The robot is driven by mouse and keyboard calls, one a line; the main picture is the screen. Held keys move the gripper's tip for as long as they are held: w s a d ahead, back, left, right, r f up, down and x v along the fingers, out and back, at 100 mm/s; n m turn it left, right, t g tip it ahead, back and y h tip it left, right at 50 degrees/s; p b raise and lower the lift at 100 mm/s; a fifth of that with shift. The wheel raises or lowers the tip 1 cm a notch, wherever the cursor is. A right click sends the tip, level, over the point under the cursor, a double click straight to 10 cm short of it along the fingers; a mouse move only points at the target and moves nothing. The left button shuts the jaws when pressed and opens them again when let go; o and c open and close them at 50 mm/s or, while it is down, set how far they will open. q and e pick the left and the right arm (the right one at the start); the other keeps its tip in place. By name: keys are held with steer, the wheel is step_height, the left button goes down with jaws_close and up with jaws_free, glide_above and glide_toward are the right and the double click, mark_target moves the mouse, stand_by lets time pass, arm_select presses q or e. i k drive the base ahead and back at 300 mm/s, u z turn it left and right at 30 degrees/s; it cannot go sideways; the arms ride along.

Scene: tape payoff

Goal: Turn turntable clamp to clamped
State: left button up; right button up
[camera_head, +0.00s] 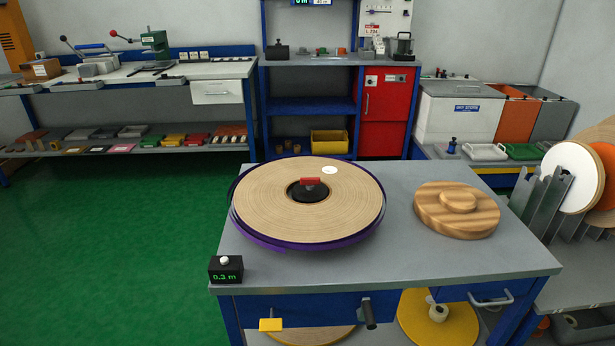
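A turntable (243,234) with a dark purple edge sits on the grey workbench, holding a wide tan tape roll (270,205). At the roll's centre is a black hub (306,195) with a short red bar (310,181) across its top. The bar looks like the turntable clamp; I cannot tell from this view whether it is clamped. Neither of my grippers is in view, and nothing touches the turntable or the bar.
A round wooden disc with a knob (457,208) lies right of the turntable. A black counter reading 0.3 m (226,269) stands at the bench's front left. Below the bench top are a black handle (368,313) and a yellow tab (270,324). The bench's front middle is clear.

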mark_target(310, 182)
steer(key=z, duration=0.5)
steer(key=k, duration=1)
steer(key=u, duration=0.25)
steer(key=i, duration=1.4)
steer(key=z, duration=0.6)
